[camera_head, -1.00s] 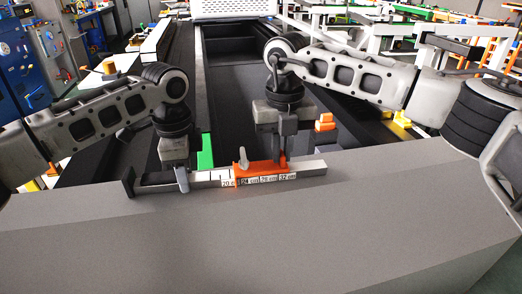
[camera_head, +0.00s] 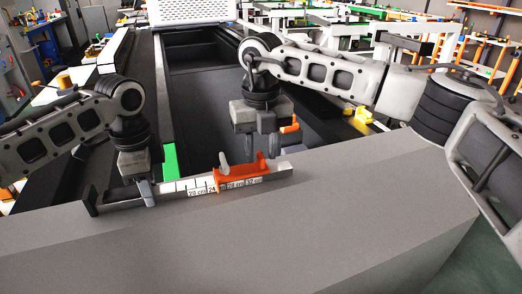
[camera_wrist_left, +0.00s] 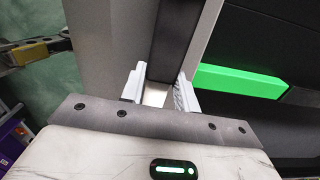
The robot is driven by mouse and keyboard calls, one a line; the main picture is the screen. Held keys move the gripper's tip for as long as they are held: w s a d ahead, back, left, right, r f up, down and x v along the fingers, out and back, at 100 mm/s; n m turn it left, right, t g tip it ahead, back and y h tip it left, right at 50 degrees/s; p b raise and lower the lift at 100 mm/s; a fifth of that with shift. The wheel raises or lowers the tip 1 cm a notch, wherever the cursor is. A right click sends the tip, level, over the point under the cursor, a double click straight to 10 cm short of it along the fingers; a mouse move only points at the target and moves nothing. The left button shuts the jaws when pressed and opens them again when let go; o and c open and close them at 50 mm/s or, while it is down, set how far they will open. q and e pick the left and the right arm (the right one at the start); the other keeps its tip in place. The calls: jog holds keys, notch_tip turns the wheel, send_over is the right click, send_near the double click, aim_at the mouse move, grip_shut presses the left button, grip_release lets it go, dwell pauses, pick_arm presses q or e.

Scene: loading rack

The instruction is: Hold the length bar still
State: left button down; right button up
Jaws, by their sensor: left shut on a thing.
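The length bar (camera_head: 182,188) is a pale ruler with centimetre marks, lying along the near grey ledge. It has a dark upright stop (camera_head: 90,201) at its left end. An orange slider (camera_head: 240,180) sits on its right part, its left edge near the 24 cm mark. My left gripper (camera_head: 146,189) is shut on the bar between the stop and the marks. In the left wrist view its two pale fingers (camera_wrist_left: 159,92) stand on either side of the bar. My right gripper (camera_head: 262,150) is open, its fingers apart, just above and behind the slider. Whether it touches the slider is unclear.
A green block (camera_head: 170,160) stands behind the bar, close to my left gripper; it also shows in the left wrist view (camera_wrist_left: 238,81). A small orange piece (camera_head: 290,125) is behind my right gripper. The grey ledge (camera_head: 300,225) in front is bare.

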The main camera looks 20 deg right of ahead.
notch_tip(320, 180, up, 11)
jog(key=shift+r, duration=0.2)
dwell(0.3)
pick_arm(q)
jog(key=c, duration=1)
grip_release()
jog(key=shift+o, duration=0.2)
